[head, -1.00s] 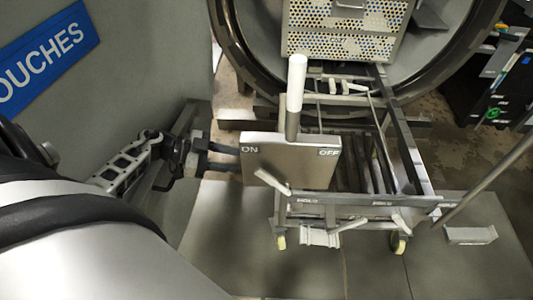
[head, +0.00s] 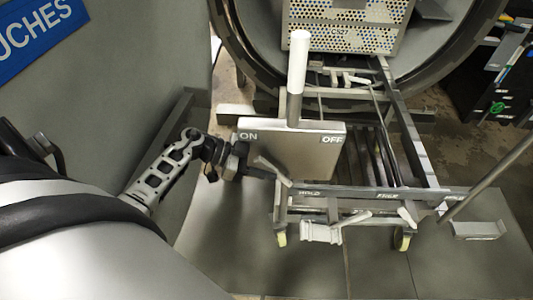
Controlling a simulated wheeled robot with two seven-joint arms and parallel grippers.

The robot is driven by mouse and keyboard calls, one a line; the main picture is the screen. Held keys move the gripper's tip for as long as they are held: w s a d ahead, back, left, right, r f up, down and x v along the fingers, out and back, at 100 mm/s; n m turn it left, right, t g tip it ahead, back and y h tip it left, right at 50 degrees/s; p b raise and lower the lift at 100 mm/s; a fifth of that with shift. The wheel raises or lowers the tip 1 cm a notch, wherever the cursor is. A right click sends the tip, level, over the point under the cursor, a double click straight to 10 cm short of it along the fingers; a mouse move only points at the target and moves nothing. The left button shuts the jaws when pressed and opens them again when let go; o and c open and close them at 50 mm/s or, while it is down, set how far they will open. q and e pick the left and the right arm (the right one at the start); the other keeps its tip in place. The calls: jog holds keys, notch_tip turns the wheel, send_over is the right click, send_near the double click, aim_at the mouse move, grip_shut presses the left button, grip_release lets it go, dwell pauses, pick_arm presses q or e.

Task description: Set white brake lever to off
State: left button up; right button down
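The lever (head: 297,62) with a white grip and metal shaft stands nearly upright on a grey box (head: 296,157). The box reads ON at its left and OFF at its right. The lever is between the two labels, a little nearer ON. My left gripper (head: 268,175) is at the box's lower left, well below the white grip, and does not hold the lever. Its fingers are dark and seen edge-on, so their opening is unclear. My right gripper is out of view.
A wheeled cart (head: 425,178) with rails stands behind and right of the box, with small pale handles and a HOLD label on its front bar. The round retort opening with a perforated basket (head: 345,25) is behind. A grey wall (head: 140,80) bounds the left.

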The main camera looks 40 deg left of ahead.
aim_at(277, 170)
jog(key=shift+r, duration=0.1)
pick_arm(q)
grip_shut()
jog(key=p, duration=0.1)
jog(key=r+p, duration=0.1)
jog(key=p, duration=0.1)
jog(key=shift+w+d+r+g, duration=0.1)
jog(key=shift+d+r+g, duration=0.05)
jog(key=shift+d+g, duration=0.15)
jog(key=shift+w+r+y+p, duration=0.15)
jog(key=shift+y+p, duration=0.25)
jog(key=shift+p, duration=0.6)
jog(key=shift+d+r+g+y+p, duration=0.2)
jog(key=shift+g+y+p, duration=0.1)
jog(key=shift+p, duration=0.5)
jog(key=shift+w+d+f+g+y, duration=0.25)
jog(key=shift+w+d+g+y, duration=0.2)
jog(key=shift+y, duration=0.25)
jog(key=shift+d+y, duration=0.25)
jog(key=shift+y, duration=0.15)
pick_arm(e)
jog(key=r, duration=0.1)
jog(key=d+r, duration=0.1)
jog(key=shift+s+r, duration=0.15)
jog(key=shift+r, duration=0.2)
